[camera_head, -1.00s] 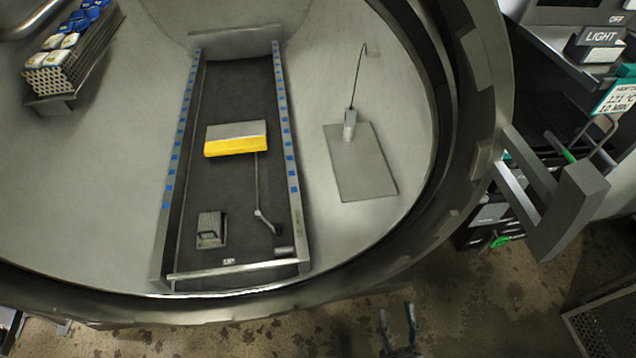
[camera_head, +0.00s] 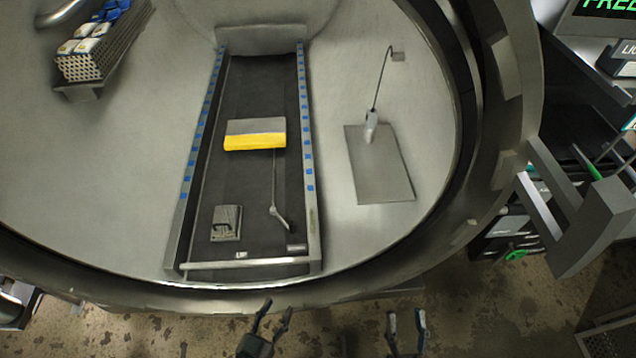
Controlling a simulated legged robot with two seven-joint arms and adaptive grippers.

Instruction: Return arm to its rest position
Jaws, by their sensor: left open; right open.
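My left gripper (camera_head: 276,310) is at the bottom of the head view, just below the front rim of the round chamber. Its two dark fingers are spread and nothing is between them. My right gripper (camera_head: 406,318) is to its right at the bottom edge, fingers pointing up, apart and empty. Both grippers are outside the chamber, over the stained floor, and touch nothing that I can see. Most of both arms is out of view.
The chamber's dark rim (camera_head: 480,130) curves close above both grippers. Inside are a conveyor-like track (camera_head: 230,195) with a yellow-edged block (camera_head: 255,134) and a grey plate (camera_head: 378,170). A large grey handle (camera_head: 590,225) juts out at right. Floor below the rim looks clear.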

